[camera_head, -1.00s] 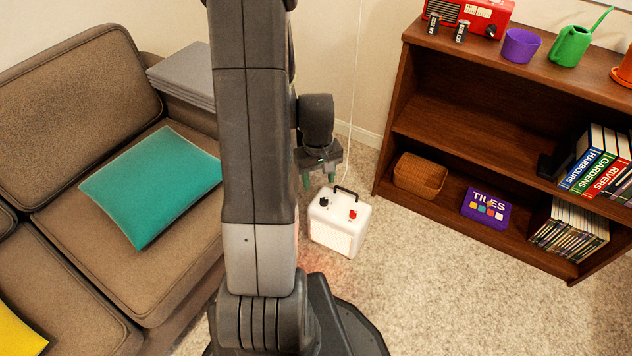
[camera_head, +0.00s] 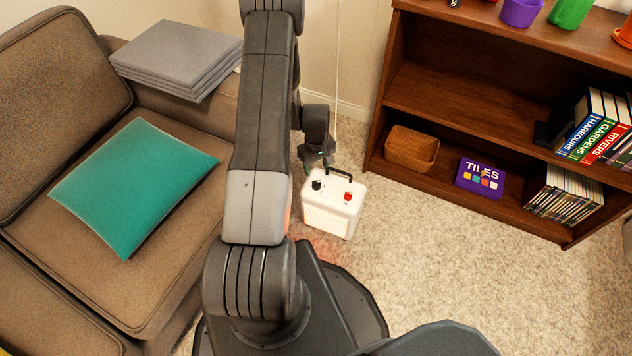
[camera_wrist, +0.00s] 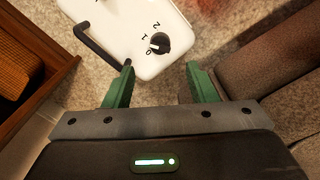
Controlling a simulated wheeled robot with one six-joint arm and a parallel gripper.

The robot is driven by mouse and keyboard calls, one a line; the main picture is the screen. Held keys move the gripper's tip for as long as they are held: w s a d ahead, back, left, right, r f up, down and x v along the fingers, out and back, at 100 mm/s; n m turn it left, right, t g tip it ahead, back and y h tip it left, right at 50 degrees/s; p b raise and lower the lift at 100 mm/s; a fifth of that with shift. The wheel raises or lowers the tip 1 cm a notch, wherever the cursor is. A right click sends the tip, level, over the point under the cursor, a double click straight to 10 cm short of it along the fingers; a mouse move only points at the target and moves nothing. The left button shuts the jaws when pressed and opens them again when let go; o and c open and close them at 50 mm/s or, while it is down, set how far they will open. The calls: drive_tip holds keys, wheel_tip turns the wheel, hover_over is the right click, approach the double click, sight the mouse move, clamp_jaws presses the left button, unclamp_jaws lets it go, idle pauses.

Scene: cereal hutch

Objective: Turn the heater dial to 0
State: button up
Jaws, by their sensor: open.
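The white heater (camera_head: 330,205) stands on the carpet between the sofa and the shelf, with a dark handle (camera_head: 338,174) on top. Its black dial (camera_head: 317,185) is on the left of the top and a red knob (camera_head: 348,196) is on the right. In the wrist view the black dial (camera_wrist: 157,42) has the marks 0, 1 and 2 beside it; I cannot tell for sure which mark it points to. My gripper (camera_wrist: 158,68) is open and empty. In that view the dial lies just beyond the fingertips, between their lines and apart from them. In the head view my gripper (camera_head: 318,165) is just above the dial.
The brown sofa (camera_head: 190,135) with a teal cushion (camera_head: 135,185) is on the left. The wooden shelf (camera_head: 470,85) is on the right, holding a basket (camera_head: 411,148), a purple tiles box (camera_head: 480,177) and books. Open carpet (camera_head: 450,260) lies in front of the shelf.

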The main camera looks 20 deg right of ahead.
sight(316, 181)
wheel_tip(316, 181, down, 9)
drive_tip(key=shift+f+b, duration=0.1)
drive_tip(key=shift+b, duration=0.85)
drive_tip(key=c, duration=0.9)
drive_tip(key=shift+c, duration=0.2)
drive_tip(key=n+b, duration=0.2)
drive_tip(key=n, duration=0.3)
drive_tip(key=shift+b, duration=0.35)
drive_tip(key=n+b, duration=0.1)
drive_tip(key=n, duration=0.5)
drive_tip(key=shift+n+b, duration=0.4)
